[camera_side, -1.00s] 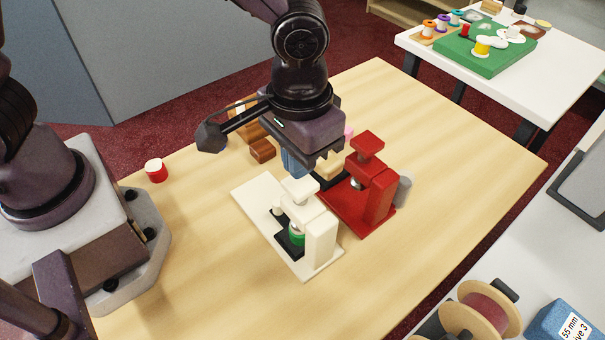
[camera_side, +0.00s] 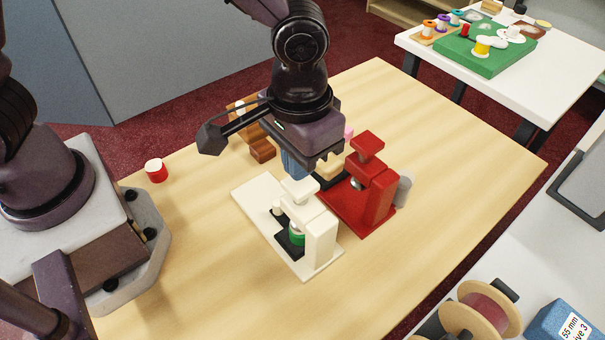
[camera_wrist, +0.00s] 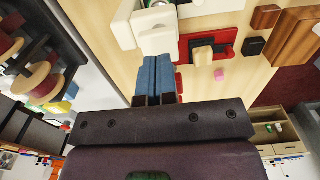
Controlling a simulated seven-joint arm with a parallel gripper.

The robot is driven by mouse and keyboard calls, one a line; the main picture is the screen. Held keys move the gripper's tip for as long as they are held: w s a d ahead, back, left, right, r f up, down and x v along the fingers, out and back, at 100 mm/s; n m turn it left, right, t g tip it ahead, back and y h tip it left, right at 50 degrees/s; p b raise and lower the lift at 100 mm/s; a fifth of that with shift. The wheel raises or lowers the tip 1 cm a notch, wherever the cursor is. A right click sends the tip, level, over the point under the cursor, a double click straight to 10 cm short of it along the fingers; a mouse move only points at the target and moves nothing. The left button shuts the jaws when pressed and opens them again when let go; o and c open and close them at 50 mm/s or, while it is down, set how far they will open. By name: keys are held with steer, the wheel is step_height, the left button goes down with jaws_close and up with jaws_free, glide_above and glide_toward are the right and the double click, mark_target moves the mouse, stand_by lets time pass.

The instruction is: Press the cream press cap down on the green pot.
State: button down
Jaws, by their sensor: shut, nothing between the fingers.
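The cream press (camera_side: 318,240) stands on its cream base plate on the wooden table. Its square press cap (camera_side: 299,187) sits on top, directly below my gripper. The green pot (camera_side: 297,237) stands under the press head on a dark seat, partly hidden by the press. My gripper (camera_side: 294,166) has blue fingers, shut and empty, pointing down at the cap; I cannot tell whether the tips touch it. In the wrist view the shut fingers (camera_wrist: 155,68) reach toward the cream press (camera_wrist: 155,30). Only a bit of green shows there, at the top edge.
A red press (camera_side: 374,195) stands close behind and right of the cream one. A brown wooden block piece (camera_side: 262,150) lies behind my gripper. A red-and-white spool (camera_side: 156,170) is at the left table edge. The front and right of the table (camera_side: 440,180) are clear.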

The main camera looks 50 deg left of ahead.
steer(key=shift+f, duration=1.55)
steer(key=shift+r, duration=4.05)
steer(key=shift+s+a+f+m, duration=0.1)
steer(key=shift+m, duration=0.3)
steer(key=shift+s+a+m, duration=0.6)
steer(key=shift+s+a, duration=0.05)
steer(key=s+a+r+n+t, duration=0.1)
steer(key=s+a+r, duration=0.3)
steer(key=a, duration=0.5)
steer(key=s+a+r+n+t, duration=0.1)
steer(key=s+a+r+t, duration=0.3)
steer(key=a+r, duration=0.3)
steer(key=shift+a+r+t, duration=0.3)
steer(key=shift+a+r, duration=0.05)
steer(key=shift+a, duration=0.65)
